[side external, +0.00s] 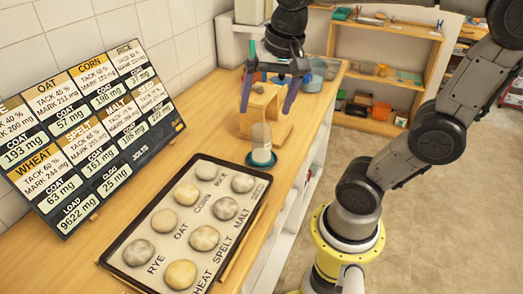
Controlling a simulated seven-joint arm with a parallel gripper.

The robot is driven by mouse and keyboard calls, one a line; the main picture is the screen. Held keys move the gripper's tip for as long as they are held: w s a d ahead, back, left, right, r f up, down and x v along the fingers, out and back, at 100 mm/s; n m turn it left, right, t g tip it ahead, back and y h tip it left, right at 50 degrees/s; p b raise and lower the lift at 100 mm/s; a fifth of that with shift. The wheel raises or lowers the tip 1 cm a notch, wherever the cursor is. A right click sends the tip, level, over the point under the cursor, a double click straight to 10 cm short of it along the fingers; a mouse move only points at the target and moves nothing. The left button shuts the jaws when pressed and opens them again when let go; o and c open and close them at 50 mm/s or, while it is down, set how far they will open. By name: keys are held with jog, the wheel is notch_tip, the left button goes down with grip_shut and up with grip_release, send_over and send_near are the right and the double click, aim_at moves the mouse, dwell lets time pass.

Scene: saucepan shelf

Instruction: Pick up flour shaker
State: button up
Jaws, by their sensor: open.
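What looks like the flour shaker (261,136) is a small pale, translucent cylinder. It stands upright on a teal round base or dish (261,159) on the wooden counter, just beyond the dough tray. My gripper (266,106) points down above and slightly behind it, over a wooden block or stand (262,98). Its two purple-grey fingers are spread apart, with nothing visibly held between them. The exact gap between the fingertips and the shaker is hard to tell from this one view.
A dark-rimmed tray (118,262) with several dough rounds lies in front. A dark label board (90,130) leans at the left wall. Blue bowls (315,78) stand behind my gripper. The counter's right edge is close by. Shelves (385,65) stand across the floor.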

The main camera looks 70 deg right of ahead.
aim_at(262, 128)
jog(key=w+d+f+m+g, duration=0.1)
jog(key=d, duration=0.1)
jog(key=w+d+f+m+g, duration=0.1)
jog(key=w+d+m, duration=0.1)
jog(key=d, duration=0.1)
jog(key=w+d+f+m, duration=0.1)
jog(key=w+d+f, duration=0.1)
jog(key=d, duration=0.1)
jog(key=shift+d+m+g, duration=0.15)
jog(key=shift+m+g, duration=0.25)
jog(key=shift+s+d+f, duration=0.1)
jog(key=shift+f, duration=0.2)
notch_tip(262, 128, down, 8)
jog(key=shift+r, duration=0.1)
jog(key=shift+d+f, duration=0.15)
jog(key=shift+f, duration=1.15)
jog(key=shift+d+f, duration=0.1)
jog(key=shift+f, duration=1.2)
jog(key=c, duration=1.6)
